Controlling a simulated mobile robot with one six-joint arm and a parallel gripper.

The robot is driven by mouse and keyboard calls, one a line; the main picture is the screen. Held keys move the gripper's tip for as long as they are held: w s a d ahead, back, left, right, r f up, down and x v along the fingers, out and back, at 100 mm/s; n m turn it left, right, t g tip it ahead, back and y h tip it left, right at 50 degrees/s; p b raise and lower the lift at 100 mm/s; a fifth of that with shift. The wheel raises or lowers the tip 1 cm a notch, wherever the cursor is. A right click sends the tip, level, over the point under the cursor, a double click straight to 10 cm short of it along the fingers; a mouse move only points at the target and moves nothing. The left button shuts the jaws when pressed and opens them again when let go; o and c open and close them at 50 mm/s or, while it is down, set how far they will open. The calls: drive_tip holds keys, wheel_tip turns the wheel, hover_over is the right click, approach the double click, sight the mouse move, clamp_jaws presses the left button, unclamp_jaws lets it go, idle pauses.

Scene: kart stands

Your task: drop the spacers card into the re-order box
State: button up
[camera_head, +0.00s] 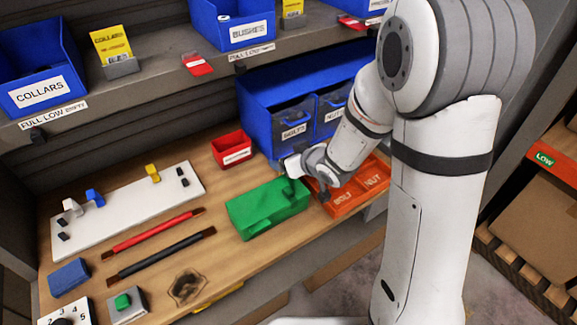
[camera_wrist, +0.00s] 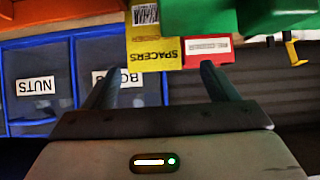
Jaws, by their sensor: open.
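The yellow spacers card (camera_wrist: 155,53) shows in the wrist view, upside down, with a barcode part at its top. It appears between and beyond the fingertips of my gripper (camera_wrist: 157,72), which is open, with neither finger touching it. I cannot make the card out in the head view. The small red re-order box (camera_head: 232,150) stands on the bench, left of my gripper (camera_head: 281,166). In the wrist view a red box with a white label (camera_wrist: 207,58) shows just right of the card.
A green case (camera_head: 266,208) lies in front of my gripper. Blue drawers (camera_head: 291,120) stand behind it, and an orange tray (camera_head: 358,190) lies to its right. A white board (camera_head: 130,205) with small blocks and two rods lie at left. Card shelves run above.

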drive_tip(key=shift+d+p+x, duration=0.1)
drive_tip(key=shift+p+x, duration=0.1)
drive_tip(key=shift+x, duration=1)
drive_tip(key=shift+d+p+x, duration=0.15)
drive_tip(key=shift+p+x, duration=0.05)
drive_tip(key=shift+x, duration=0.95)
drive_tip(key=shift+w, duration=0.1)
drive_tip(key=shift+c, duration=0.4)
drive_tip(key=c, duration=1)
drive_tip(key=shift+c, duration=0.2)
drive_tip(key=shift+d+r, duration=0.1)
drive_tip(key=shift+r, duration=0.2)
wheel_tip(320, 180, up, 6)
drive_tip(key=p, duration=0.5)
drive_tip(key=s+d+b, duration=0.4)
drive_tip(key=s+d, duration=0.1)
drive_tip(key=s, duration=0.2)
drive_tip(key=shift+s, duration=0.4)
